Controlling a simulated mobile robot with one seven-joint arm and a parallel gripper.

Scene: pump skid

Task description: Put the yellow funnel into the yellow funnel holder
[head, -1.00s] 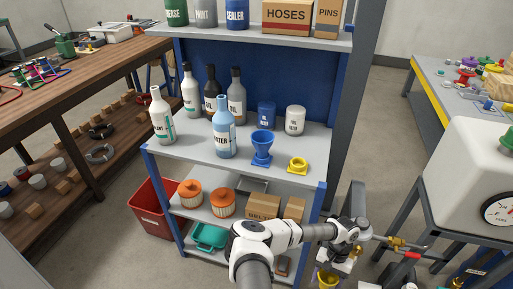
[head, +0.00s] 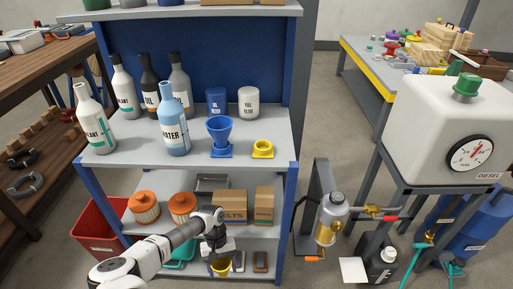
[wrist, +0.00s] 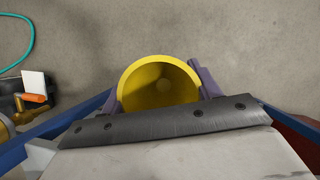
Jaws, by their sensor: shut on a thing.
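The yellow funnel (head: 221,267) is held in my gripper (head: 219,256), low in front of the shelf unit's lower shelves in the head view. In the wrist view the funnel (wrist: 160,82) shows its round open mouth between the two fingers of my gripper (wrist: 158,95); its lower part is hidden. The yellow funnel holder (head: 263,149) is a small ring on a square base. It stands empty on the middle shelf near the right front edge, above and to the right of my gripper.
A blue funnel (head: 220,132) sits in a blue holder (head: 221,150) left of the yellow holder. A light blue water bottle (head: 174,125) stands further left. The shelf (head: 190,152) has a blue post (head: 288,215) at its right front corner. Cardboard boxes (head: 231,205) are below.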

